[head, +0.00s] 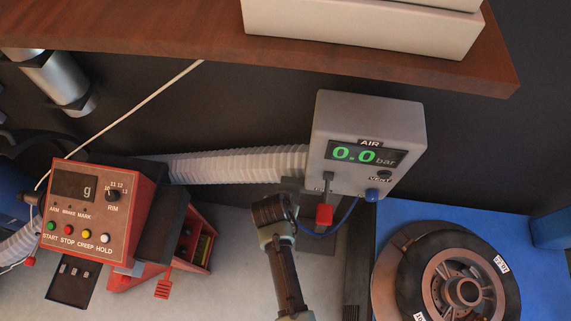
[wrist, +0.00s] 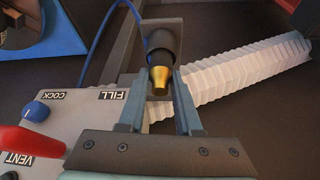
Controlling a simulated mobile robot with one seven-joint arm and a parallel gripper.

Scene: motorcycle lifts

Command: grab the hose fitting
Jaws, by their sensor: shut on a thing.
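The hose fitting (wrist: 160,78) shows in the wrist view as a brass-coloured tip below a black cylindrical body, in front of a dark bracket. My gripper (wrist: 158,88) has one finger on each side of the brass tip and is shut on it. In the head view, my gripper (head: 290,186) is beside the lower left of the grey AIR box (head: 368,120), and my wrist hides the fitting there. I cannot tell whether the fitting is still seated in its bracket.
The AIR box reads 0.0 bar and has a red lever (head: 324,214) and a blue knob (head: 372,194) close to my gripper. A white corrugated duct (head: 235,164) runs behind. A red control box (head: 100,205) stands left, a brake-disc wheel (head: 460,280) right, a wooden shelf (head: 150,25) above.

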